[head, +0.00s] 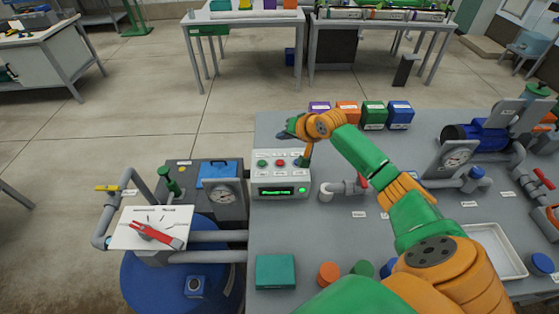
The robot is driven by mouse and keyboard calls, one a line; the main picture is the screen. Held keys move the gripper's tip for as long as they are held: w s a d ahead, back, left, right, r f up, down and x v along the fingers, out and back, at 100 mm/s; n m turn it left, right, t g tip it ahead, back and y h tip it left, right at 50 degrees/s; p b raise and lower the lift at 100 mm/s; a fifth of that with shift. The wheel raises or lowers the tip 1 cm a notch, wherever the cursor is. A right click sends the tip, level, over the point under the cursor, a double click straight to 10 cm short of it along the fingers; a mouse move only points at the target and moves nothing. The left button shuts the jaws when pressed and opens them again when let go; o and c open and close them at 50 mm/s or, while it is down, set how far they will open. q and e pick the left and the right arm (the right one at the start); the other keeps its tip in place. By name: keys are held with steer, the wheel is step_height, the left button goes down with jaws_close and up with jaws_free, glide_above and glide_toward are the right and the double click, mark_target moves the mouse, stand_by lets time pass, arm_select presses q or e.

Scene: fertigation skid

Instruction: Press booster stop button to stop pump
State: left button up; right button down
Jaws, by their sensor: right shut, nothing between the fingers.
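The control box (281,190) is pale grey and stands at the left part of the grey table. Its sloping top has a green button (262,163), a red button (280,163) and labels too small to read. A lit green display (276,191) is on its front. My right arm reaches in from the lower right. My left gripper is out of view.
Purple, orange, green and blue boxes (374,114) stand behind my right arm. A pipe with a red-handled valve (362,182) is right of the control box. A gauge (223,192) and a white panel with a red handle (153,228) are at left. A teal box (275,271) lies in front.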

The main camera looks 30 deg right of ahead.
mark_target(282, 165)
steer(key=f+b, duration=0.5)
steer(key=b, duration=0.1)
steer(key=w+f+b, duration=0.1)
steer(key=f+b, duration=0.2)
steer(key=shift+f, duration=0.65)
steer(key=shift+s, duration=0.1)
steer(key=shift+f, duration=0.15)
stand_by(1.2)
steer(key=shift+f, duration=0.25)
